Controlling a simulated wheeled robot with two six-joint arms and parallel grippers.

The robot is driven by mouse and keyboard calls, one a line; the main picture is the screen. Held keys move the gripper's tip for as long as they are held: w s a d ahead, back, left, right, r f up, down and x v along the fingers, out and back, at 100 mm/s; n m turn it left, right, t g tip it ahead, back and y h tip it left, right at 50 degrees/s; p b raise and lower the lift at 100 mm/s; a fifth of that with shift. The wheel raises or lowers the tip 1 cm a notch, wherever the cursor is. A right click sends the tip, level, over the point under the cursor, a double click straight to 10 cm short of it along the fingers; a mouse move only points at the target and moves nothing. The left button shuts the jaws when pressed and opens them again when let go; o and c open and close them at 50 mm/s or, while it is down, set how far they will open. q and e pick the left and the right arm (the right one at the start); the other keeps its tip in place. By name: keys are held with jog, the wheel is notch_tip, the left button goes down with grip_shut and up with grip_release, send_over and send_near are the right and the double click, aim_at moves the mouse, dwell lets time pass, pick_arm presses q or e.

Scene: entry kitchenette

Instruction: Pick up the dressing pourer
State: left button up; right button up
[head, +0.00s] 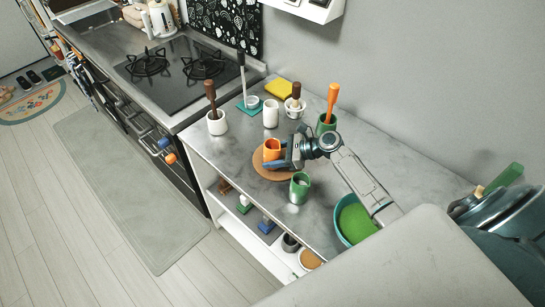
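An orange cup-like vessel (271,148), which may be the dressing pourer, stands upright on a round brown board (262,169) on the grey counter. My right gripper (278,163) reaches in from the right and is right at this vessel. A blue-grey finger lies in front of its lower part. The far finger is hidden, so I cannot tell whether the gripper is closed on it. A green cup-like vessel (299,190) stands just in front of the gripper. My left gripper is not in view.
A teal bowl with green contents (356,222) is near my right arm. A gas hob (187,70) is at the back left. Lower shelves hold small items.

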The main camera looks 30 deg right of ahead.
jog(key=c, duration=0.7)
jog(key=shift+r, duration=0.1)
notch_tip(320, 180, up, 9)
jog(key=shift+r+b, duration=0.1)
jog(key=shift+b, duration=1)
jog(key=shift+r, duration=0.3)
jog(key=shift+r, duration=0.1)
